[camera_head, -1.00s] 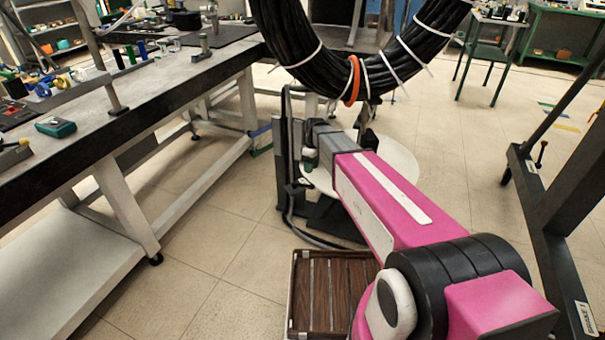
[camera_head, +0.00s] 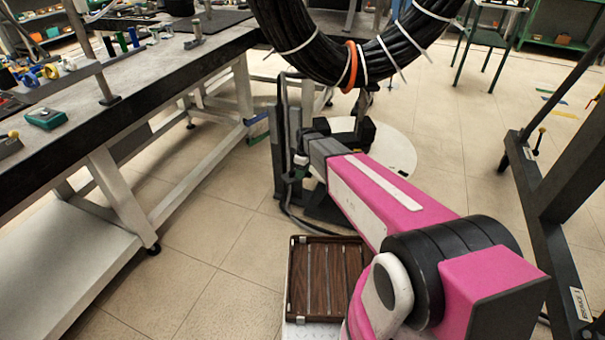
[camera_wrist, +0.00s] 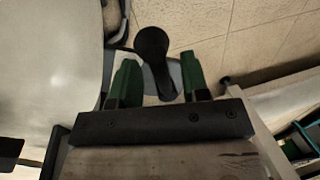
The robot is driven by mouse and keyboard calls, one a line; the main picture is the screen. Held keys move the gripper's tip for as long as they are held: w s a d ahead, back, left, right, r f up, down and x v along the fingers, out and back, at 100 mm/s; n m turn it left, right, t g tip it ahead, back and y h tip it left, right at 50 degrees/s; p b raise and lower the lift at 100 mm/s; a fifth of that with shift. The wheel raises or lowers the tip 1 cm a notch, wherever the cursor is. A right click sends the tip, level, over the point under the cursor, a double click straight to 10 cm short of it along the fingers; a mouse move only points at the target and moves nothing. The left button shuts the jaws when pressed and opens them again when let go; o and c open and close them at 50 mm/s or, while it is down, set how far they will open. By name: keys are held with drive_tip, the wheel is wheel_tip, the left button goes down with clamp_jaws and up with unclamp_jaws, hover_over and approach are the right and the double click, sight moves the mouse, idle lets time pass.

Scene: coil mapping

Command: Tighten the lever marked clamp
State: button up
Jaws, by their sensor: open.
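In the wrist view my gripper (camera_wrist: 160,72) is open, with its two green fingers spread apart. A black handle with a rounded end (camera_wrist: 152,45) shows between the fingers, its shaft running down toward the gripper body. The fingers look apart from it, with gaps on both sides. I see no readable clamp mark on it, so I cannot tell whether it is the clamp lever. In the head view my pink arm reaches toward a dark upright stand (camera_head: 282,150); the fingertips cannot be made out there.
A large black cable coil (camera_head: 330,62) with an orange band hangs above the arm's far end. A workbench (camera_head: 150,95) runs along the left, and a dark frame (camera_head: 548,215) stands at the right. Floor between bench and crate is clear.

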drive_tip(key=shift+f, duration=0.15)
drive_tip(key=shift+c, duration=0.2)
clamp_jaws()
